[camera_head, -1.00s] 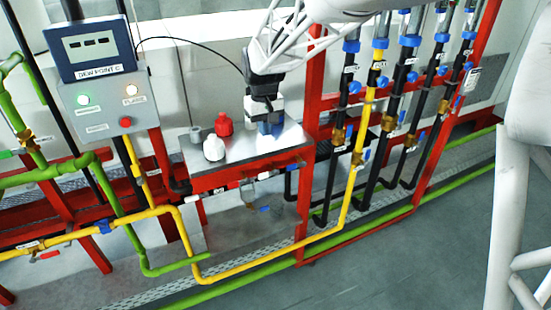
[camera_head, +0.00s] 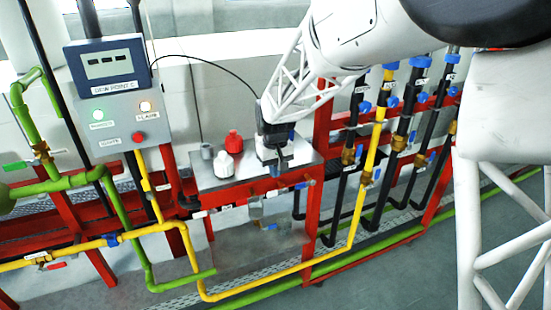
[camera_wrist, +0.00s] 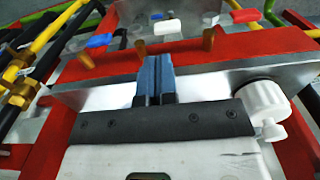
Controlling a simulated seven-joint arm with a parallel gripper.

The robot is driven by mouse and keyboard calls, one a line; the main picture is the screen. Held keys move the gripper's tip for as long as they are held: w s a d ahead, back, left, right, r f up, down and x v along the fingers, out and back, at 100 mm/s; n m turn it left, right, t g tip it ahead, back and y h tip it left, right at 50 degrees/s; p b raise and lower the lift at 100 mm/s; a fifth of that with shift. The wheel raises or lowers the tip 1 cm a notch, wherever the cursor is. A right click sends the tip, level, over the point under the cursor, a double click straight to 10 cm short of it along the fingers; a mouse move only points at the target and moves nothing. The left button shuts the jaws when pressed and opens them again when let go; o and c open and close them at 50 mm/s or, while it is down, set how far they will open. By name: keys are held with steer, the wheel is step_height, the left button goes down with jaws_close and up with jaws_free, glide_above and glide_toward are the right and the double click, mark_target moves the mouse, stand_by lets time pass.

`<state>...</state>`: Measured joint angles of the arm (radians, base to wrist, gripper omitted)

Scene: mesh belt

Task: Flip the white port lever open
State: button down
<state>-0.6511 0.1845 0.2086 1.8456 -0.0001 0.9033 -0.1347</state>
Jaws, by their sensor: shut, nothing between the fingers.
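The white port lever (camera_wrist: 170,27) shows in the wrist view beyond the red rail, between a blue lever (camera_wrist: 99,40) and a red lever (camera_wrist: 249,15). Brass stubs (camera_wrist: 208,38) stand near it. My gripper (camera_wrist: 155,62) has its two blue fingers together, with nothing between them. They are over the front edge of the metal-topped stand, apart from the white lever. In the head view my gripper (camera_head: 275,172) points down near that edge.
A white bottle (camera_head: 223,166) and a red bottle (camera_head: 233,142) stand on the metal top (camera_head: 206,181), left of my gripper. A grey control box (camera_head: 120,108) is further left. Yellow and black pipes with valves rise to the right. Open floor lies in front.

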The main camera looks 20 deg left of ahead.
mark_target(271, 192)
steer(key=shift+f, duration=2.85)
steer(key=shift+s+a+f+t+h, duration=0.1)
steer(key=shift+f+t+h, duration=0.05)
steer(key=shift+t+h, duration=0.4)
steer(key=shift+s+f+t+h, duration=0.1)
steer(key=shift+f+t+h, duration=0.05)
steer(key=shift+t+h, duration=0.4)
steer(key=shift+a+f, duration=0.15)
steer(key=shift+f, duration=0.05)
steer(key=shift+s+a+f, duration=0.2)
steer(key=shift+s+f, duration=0.05)
steer(key=shift+f, duration=0.45)
steer(key=s+a+r, duration=0.2)
steer(key=r, duration=0.4)
steer(key=s+a+r, duration=0.3)
steer(key=r, duration=0.3)
steer(key=shift+s, duration=0.15)
